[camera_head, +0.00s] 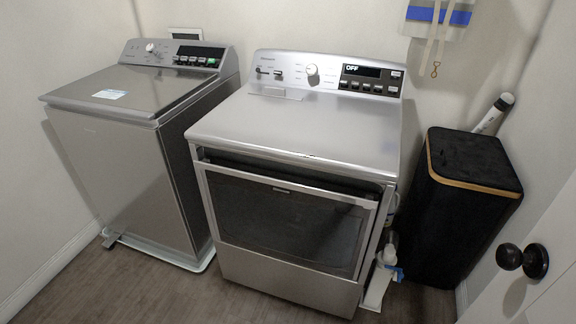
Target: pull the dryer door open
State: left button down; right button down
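The silver dryer (300,130) stands in the middle of the head view, facing me. Its front door (285,218) has a silver frame and a dark window. A dark gap shows between the door's top edge and the dryer body, and the top edge seems to stand slightly out from the front. The door's lower edge sits close to the body. The dryer's display reads OFF. Neither of my grippers is in view, and nothing touches the door.
A silver topload washer (125,150) with its lid shut stands to the left. A black hamper (465,200) stands to the right. White and blue items (385,270) sit on the floor beside the dryer. A white door with a dark knob (523,260) is at lower right. Floor in front is clear.

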aim_at(307, 222)
jog(key=i+j+z, duration=0.25)
jog(key=i, duration=0.2)
jog(key=i+j+z, duration=0.2)
jog(key=i+j, duration=0.1)
jog(key=i, duration=0.1)
